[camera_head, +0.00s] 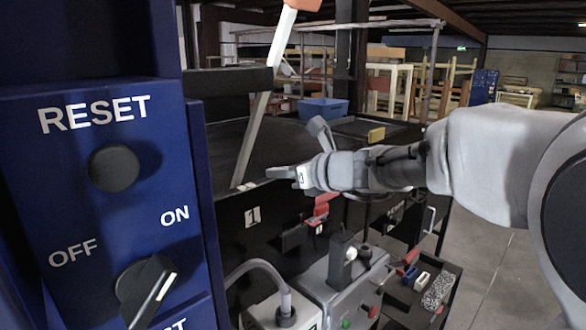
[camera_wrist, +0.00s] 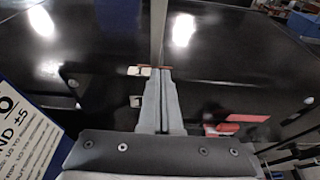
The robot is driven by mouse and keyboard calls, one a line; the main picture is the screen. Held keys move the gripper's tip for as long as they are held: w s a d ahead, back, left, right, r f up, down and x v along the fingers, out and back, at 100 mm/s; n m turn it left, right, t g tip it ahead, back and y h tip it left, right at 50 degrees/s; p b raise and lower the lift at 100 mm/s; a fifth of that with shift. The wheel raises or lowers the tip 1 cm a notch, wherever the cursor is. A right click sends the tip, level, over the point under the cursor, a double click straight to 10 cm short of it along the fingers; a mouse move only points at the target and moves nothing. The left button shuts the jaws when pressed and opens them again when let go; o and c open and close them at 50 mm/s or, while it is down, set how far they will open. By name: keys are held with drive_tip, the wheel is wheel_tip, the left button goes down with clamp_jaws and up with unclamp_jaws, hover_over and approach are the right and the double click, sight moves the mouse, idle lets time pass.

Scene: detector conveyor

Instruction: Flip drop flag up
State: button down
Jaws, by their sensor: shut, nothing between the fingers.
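A long, thin, pale bar (camera_head: 257,115), which looks like the drop flag, rises from the black conveyor housing (camera_head: 230,225). It leans to the right, with a white upper part and an orange end at the top edge of the head view. In the wrist view the bar (camera_wrist: 158,30) runs upward just beyond my fingertips. My gripper (camera_head: 270,172) is shut and empty, pointing left, close to the bar's lower part. In the wrist view my gripper (camera_wrist: 163,72) has its two fingers together; I cannot tell whether they touch the bar.
A blue control panel (camera_head: 80,215) with a RESET button and an OFF/ON knob fills the left. Below my arm are a grey box (camera_head: 345,280), red handles (camera_head: 320,212) and a black tray (camera_head: 440,285). A blue bin (camera_head: 323,108) stands behind. Floor is open at right.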

drive_tip(key=p+x, duration=0.1)
drive_tip(key=x, duration=0.8)
drive_tip(key=shift+s, duration=0.1)
